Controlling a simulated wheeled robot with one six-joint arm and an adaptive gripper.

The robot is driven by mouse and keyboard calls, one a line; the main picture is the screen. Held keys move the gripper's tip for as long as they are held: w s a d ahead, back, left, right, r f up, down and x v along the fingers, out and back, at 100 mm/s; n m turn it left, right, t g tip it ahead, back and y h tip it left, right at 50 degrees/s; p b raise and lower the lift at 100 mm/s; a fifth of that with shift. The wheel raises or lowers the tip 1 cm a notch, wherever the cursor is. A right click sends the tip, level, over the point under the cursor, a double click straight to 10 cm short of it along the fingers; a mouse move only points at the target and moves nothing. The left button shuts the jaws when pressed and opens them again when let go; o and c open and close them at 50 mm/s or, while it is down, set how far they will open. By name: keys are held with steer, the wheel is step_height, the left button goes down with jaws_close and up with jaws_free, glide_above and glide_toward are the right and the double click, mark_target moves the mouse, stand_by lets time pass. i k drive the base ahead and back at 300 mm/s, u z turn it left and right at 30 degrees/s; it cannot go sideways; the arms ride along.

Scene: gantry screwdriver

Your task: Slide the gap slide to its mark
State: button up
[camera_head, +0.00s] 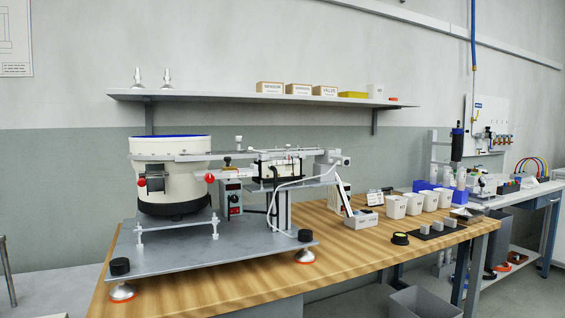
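A bowl feeder machine with a white bowl (170,150) and blue rim stands on a grey metal plate (200,250) on the wooden bench. A flat rail (240,153) runs right from the bowl top. Another red knob (141,182) is on a dark bracket at the bowl's front. I cannot tell which small part is the gap slide, and its mark is too small to make out. My gripper is not in view.
The wooden bench (345,252) is bare at its front. White bins (396,206), a small tray (361,219) and a black-and-yellow round item (400,238) lie to the right. A wall shelf (270,98) with boxes hangs above. Black-topped feet (119,266) stand at the plate's front corners.

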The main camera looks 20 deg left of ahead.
mark_target(227, 159)
steer(key=z, duration=0.1)
steer(key=i, duration=0.25)
steer(key=u, duration=1.5)
